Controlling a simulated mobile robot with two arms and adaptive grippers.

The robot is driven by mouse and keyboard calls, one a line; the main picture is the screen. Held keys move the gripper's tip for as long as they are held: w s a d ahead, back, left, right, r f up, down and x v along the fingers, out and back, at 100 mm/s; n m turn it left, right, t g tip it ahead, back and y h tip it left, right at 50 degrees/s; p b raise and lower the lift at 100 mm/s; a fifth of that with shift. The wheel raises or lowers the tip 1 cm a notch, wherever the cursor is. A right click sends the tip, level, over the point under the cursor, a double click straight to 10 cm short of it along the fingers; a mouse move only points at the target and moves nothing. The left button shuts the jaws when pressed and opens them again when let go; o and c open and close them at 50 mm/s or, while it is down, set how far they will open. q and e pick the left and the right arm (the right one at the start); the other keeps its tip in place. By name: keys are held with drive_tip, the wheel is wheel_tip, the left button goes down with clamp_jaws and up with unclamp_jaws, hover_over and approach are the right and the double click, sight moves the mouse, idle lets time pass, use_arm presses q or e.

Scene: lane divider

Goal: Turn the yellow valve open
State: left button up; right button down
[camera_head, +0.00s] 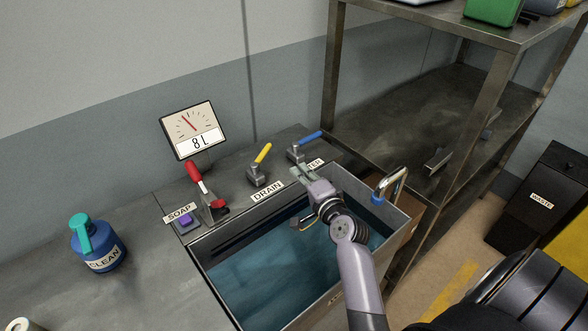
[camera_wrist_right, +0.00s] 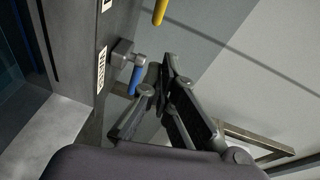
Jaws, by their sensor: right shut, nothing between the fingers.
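The yellow valve handle (camera_head: 263,153) sits on a grey valve body behind the sink, above the DRAIN label (camera_head: 267,190). It slants up and to the right. In the right wrist view the yellow handle (camera_wrist_right: 160,12) shows only in part at the top edge. My right gripper (camera_head: 297,172) is shut and empty, over the sink's back edge by the blue valve (camera_head: 308,139), to the right of the yellow valve and apart from it. In the right wrist view the blue handle (camera_wrist_right: 135,80) is just left of my fingertips (camera_wrist_right: 162,74). My left gripper is out of view.
The sink (camera_head: 226,296) holds bluish water. A red-handled lever (camera_head: 194,172), a purple SOAP button (camera_head: 186,219) and a gauge reading 8 L (camera_head: 189,129) stand left of the valve. A faucet (camera_head: 393,184) and metal shelf (camera_head: 484,120) are on the right; a blue CLEAN jug (camera_head: 98,250) is far left.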

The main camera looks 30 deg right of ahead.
sight(262, 156)
drive_tip(key=w, duration=0.3)
drive_tip(key=w+d+f, duration=0.1)
drive_tip(key=w, duration=0.1)
drive_tip(key=w+d+f+p, duration=0.1)
drive_tip(key=w, duration=0.2)
drive_tip(key=shift+w+d, duration=0.15)
drive_tip(key=shift+w, duration=0.15)
drive_tip(key=w, duration=0.1)
drive_tip(key=w+a, duration=0.1)
drive_tip(key=w, duration=0.1)
drive_tip(key=shift+a+f, duration=0.25)
drive_tip(key=shift+f, duration=0.15)
drive_tip(key=shift+w+a+f, duration=0.1)
drive_tip(key=shift+w+a, duration=0.25)
drive_tip(key=shift+a, duration=0.05)
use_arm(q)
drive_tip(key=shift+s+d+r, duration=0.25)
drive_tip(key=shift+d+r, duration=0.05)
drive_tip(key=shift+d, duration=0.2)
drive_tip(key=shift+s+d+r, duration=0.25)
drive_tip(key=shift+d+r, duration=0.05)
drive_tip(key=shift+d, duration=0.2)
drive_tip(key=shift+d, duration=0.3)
